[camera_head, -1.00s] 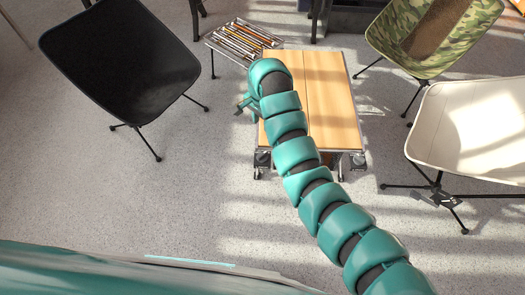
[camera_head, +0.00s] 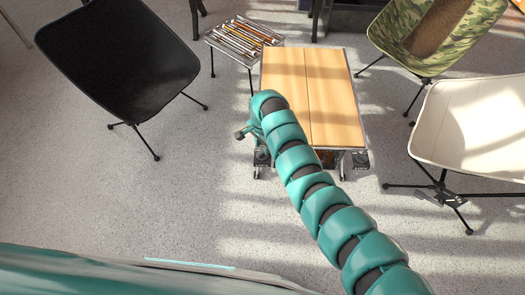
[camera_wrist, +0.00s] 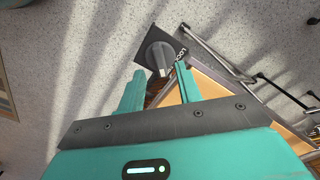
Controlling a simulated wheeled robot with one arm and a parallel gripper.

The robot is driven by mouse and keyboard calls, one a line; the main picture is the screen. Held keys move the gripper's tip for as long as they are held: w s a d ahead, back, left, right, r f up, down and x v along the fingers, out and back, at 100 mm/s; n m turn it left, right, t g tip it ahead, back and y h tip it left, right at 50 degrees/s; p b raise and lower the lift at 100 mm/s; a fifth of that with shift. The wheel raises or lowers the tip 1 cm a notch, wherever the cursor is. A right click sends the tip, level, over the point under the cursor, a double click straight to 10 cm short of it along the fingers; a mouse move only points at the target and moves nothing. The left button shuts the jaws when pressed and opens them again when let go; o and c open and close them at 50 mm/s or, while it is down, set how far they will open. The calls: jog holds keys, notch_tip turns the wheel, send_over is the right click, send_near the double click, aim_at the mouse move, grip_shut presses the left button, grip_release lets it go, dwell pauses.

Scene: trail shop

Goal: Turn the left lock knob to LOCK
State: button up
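The low wooden-topped table (camera_head: 318,85) has a dark lock knob at each near corner in the head view, the left lock knob (camera_head: 261,157) and the right lock knob (camera_head: 360,160). In the wrist view one round grey knob with a raised grip bar (camera_wrist: 160,55) sits on a dark square plate, beside the table corner. I take it to be the left one. My gripper (camera_wrist: 160,69) is open, its two teal fingers apart on either side of the knob's lower part in the picture. Contact cannot be told. In the head view my gripper (camera_head: 242,133) is mostly hidden behind my arm.
A slatted rack (camera_head: 241,40) adjoins the table's far left. A black chair (camera_head: 118,60) stands left; a camouflage chair (camera_head: 435,38) and a white chair (camera_head: 470,125) stand right. The grey floor in front of the table is clear.

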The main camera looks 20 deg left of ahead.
aim_at(262, 152)
jog(key=shift+f+b, duration=0.3)
jog(key=shift+f, duration=1.4)
grip_shut()
